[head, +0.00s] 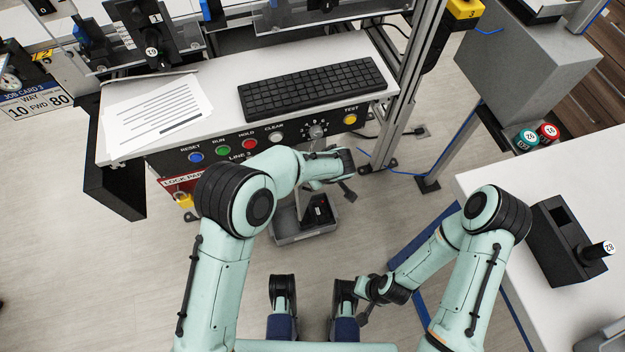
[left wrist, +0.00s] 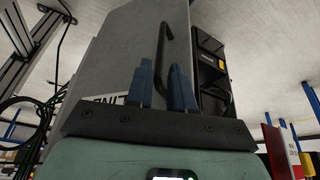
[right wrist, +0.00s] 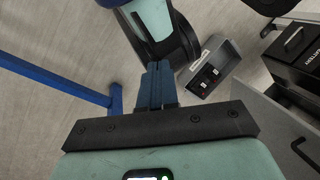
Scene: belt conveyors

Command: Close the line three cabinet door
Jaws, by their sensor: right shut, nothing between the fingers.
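In the left wrist view a grey panel (left wrist: 125,55) with a dark bar handle (left wrist: 163,45) stands in front of my left gripper (left wrist: 163,88). Part of a label shows low on the panel. A black box with a yellow tag (left wrist: 210,70) shows beside it. The left fingers are apart; the handle lines up between them, but I cannot tell whether they touch it. In the head view my left arm reaches below the LINE 3 console (head: 270,140) and hides the area behind it. My right gripper (right wrist: 157,85) is shut and empty above the floor.
A grey open box (head: 305,232) with a black device sits below the console. A keyboard (head: 312,88) and paper (head: 155,110) lie on top. A white table (head: 555,235) with a black holder stands at right. A blue frame bar (right wrist: 55,80) runs beside my right gripper.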

